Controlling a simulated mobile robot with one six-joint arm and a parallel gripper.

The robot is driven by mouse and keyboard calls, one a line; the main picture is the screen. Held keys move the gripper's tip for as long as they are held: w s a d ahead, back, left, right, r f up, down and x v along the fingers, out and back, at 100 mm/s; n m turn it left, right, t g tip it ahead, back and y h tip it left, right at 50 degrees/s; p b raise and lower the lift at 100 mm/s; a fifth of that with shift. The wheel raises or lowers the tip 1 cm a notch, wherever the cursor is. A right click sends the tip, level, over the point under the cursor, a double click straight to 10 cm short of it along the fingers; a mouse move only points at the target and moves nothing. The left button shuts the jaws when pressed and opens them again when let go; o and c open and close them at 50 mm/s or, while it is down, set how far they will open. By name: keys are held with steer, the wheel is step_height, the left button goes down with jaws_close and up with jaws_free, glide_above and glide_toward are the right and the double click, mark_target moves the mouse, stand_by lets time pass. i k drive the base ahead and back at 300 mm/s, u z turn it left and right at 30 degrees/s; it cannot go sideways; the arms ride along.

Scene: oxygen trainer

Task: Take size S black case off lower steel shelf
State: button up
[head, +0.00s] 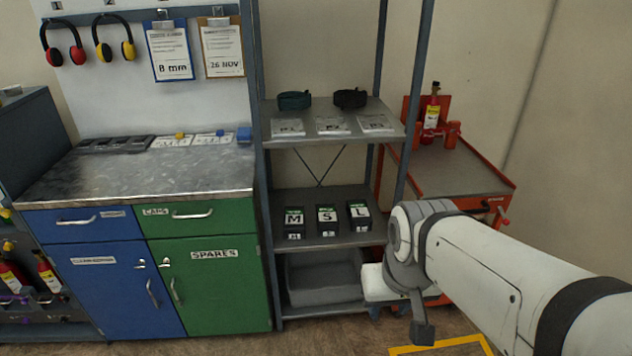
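The size S black case (328,219) stands on the lower steel shelf (335,242), in the middle of a row of three. It is black with a green band and a white label reading S. The M case (294,221) is on its left and the L case (359,217) on its right, with small gaps between them. My arm comes in from the right. The dark end part of my gripper (423,332) hangs low, right of the shelf and below the cases, apart from them. I cannot tell whether its fingers are open or shut.
The upper shelf (290,136) holds a green and a black coiled item and several labelled packets. A grey bin (323,278) sits below the lower shelf. A steel workbench (135,179) stands left, a red cart (455,175) right. The rack's front posts flank the cases.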

mark_target(327, 221)
steer(key=i, duration=0.85)
